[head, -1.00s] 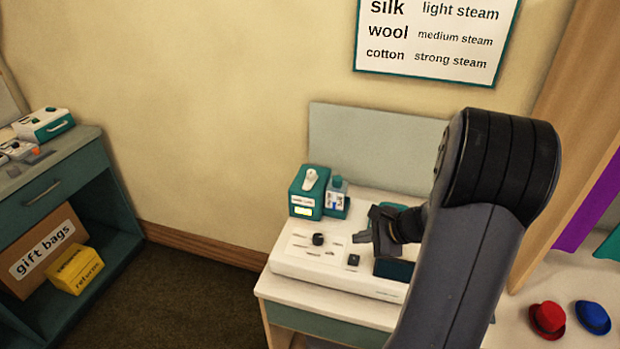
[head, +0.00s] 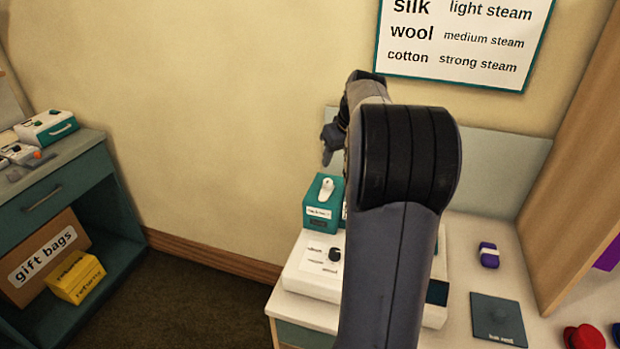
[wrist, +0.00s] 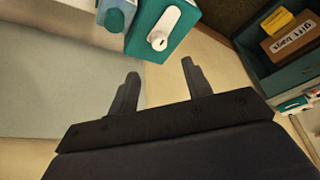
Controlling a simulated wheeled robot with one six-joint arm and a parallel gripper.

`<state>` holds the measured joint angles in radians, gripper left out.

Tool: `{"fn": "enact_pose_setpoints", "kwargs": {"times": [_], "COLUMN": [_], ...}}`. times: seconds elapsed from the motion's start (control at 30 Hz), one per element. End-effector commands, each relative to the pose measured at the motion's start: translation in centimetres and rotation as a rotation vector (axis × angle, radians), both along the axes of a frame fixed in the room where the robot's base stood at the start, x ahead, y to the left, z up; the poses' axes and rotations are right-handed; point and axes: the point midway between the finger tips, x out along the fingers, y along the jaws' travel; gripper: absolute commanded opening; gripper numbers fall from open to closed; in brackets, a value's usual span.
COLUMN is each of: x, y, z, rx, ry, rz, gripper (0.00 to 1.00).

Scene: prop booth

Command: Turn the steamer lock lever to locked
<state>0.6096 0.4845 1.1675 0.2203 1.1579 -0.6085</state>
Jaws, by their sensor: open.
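A teal box (head: 318,214) stands at the back left of the white counter. A white lever (head: 326,188) sits on its top, which I take to be the lock lever; its label is too small to read. In the wrist view the lever (wrist: 160,28) lies across the teal box's top face (wrist: 184,20), with a dark round spot at its near end. My gripper (head: 330,142) is above the box in the head view, apart from it. In the wrist view its open fingers (wrist: 160,74) are empty, with the lever beyond their tips.
A white control panel (head: 312,275) with a black knob (head: 334,254) is in front of the box, partly hidden by my arm. A teal-capped bottle (wrist: 115,20) stands beside the box. A purple item (head: 489,256) and dark mat (head: 498,320) are at right.

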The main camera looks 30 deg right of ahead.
Motion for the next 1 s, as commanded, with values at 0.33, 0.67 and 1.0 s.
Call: {"fn": "enact_pose_setpoints", "kwargs": {"times": [0.33,0.67,1.0], "x": [2.0,3.8,4.0], "y": [0.0,-0.2,-0.2], "z": [-5.2,-9.3,-9.9], "rx": [0.004,0.003,0.001], "ry": [0.006,0.003,0.001], "rz": [0.002,-0.001,-0.001], "gripper": [0.47,0.47,0.47]}}
